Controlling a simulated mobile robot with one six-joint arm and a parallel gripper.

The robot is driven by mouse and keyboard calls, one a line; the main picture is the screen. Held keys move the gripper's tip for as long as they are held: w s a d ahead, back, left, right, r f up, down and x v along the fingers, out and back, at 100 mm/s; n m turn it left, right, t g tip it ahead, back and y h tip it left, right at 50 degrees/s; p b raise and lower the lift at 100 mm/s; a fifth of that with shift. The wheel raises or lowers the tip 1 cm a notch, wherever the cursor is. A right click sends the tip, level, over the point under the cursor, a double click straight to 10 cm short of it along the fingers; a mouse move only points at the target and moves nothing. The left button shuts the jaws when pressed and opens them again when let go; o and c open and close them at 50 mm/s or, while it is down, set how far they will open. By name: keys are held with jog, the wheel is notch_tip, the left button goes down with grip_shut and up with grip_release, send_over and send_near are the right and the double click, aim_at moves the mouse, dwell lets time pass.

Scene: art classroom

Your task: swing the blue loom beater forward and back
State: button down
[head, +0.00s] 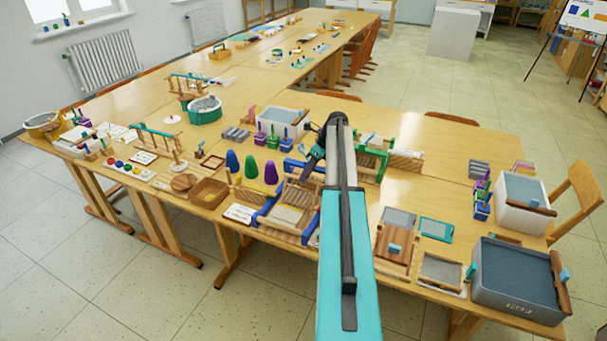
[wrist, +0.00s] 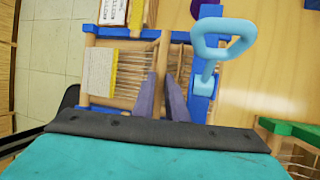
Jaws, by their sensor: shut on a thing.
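The blue loom (head: 262,217) stands on the front table in the head view, with blue side frames, wooden bars and pale threads. In the wrist view the loom (wrist: 88,101) lies under my gripper, with a pale woven strip edged in yellow at left. My gripper (wrist: 162,78) is shut on the wooden bar of the beater (wrist: 165,45), which runs between its two grey fingers. In the head view my gripper (head: 308,178) reaches down over the loom's back part, and my arm hides some of its right side.
A light-blue loop (wrist: 222,38) stands close to the right of my fingers. A green-framed loom (head: 372,160) is behind my arm. Purple, green and blue cones (head: 251,167) stand left of the blue loom. A wooden tray (head: 209,193) is at left. Frames (head: 440,270) and a grey bin (head: 515,280) are at right.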

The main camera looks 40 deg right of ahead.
jog(key=shift+w+d, duration=0.25)
jog(key=shift+d, duration=0.1)
jog(key=c, duration=1.8)
grip_release()
jog(key=shift+w+d+f, duration=0.1)
jog(key=shift+o, duration=0.2)
jog(key=p+v, duration=0.5)
jog(key=v, duration=0.3)
jog(key=shift+s, duration=0.25)
